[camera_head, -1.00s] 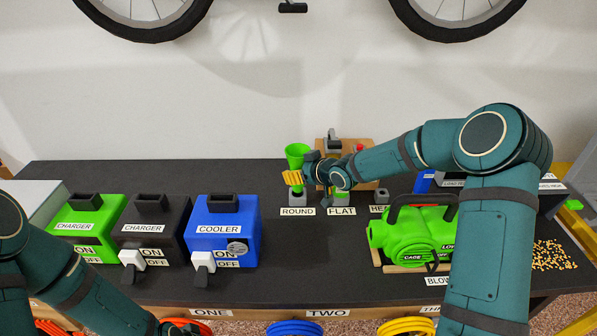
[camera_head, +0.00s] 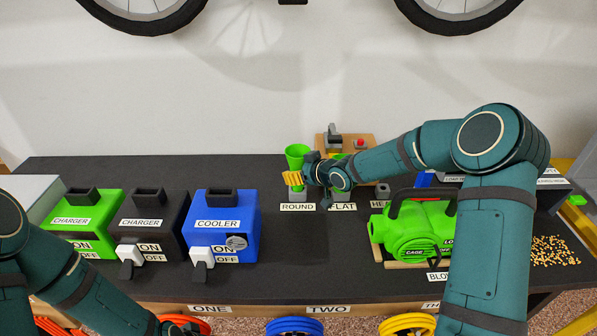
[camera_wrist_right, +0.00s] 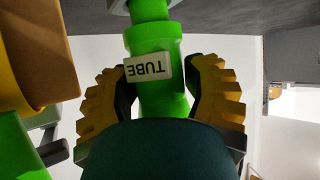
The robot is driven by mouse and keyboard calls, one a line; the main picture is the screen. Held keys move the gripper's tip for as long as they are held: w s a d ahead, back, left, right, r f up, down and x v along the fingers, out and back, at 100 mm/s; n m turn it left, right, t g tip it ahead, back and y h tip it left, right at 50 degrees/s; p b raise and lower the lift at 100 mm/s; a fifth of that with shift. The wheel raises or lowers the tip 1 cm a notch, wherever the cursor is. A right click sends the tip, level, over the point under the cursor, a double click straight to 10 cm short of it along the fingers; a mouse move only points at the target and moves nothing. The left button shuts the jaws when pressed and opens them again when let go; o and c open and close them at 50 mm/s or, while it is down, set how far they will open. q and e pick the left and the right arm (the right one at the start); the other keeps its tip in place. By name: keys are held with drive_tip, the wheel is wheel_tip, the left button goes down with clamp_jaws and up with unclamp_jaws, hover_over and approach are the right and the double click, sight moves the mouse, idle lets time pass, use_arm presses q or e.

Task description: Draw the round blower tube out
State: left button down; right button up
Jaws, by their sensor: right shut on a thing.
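The round blower tube (camera_head: 297,152) is green with a flared top and stands upright at the ROUND label (camera_head: 297,206), at the back of the bench. My right gripper (camera_head: 292,182) is at its narrower body below the flare. In the right wrist view, the tube (camera_wrist_right: 158,50) bears a white TUBE label and lies between the two yellow-padded fingers, which are shut on it. My right gripper (camera_wrist_right: 165,95) hides part of its body. My left arm shows at the lower left, but its gripper is out of view.
A flat tube's stand marked FLAT is partly behind my right wrist. The green blower (camera_head: 412,232) sits right of centre. Two chargers (camera_head: 75,222) and a blue cooler (camera_head: 222,215) stand at left. The bench (camera_head: 300,260) middle is clear. Loose pellets (camera_head: 550,250) lie at right.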

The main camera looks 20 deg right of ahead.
sight(294, 149)
drive_tip(key=shift+f+b, duration=0.7)
drive_tip(key=shift+f, duration=0.25)
drive_tip(key=o, duration=1.5)
wheel_tip(294, 149, up, 10)
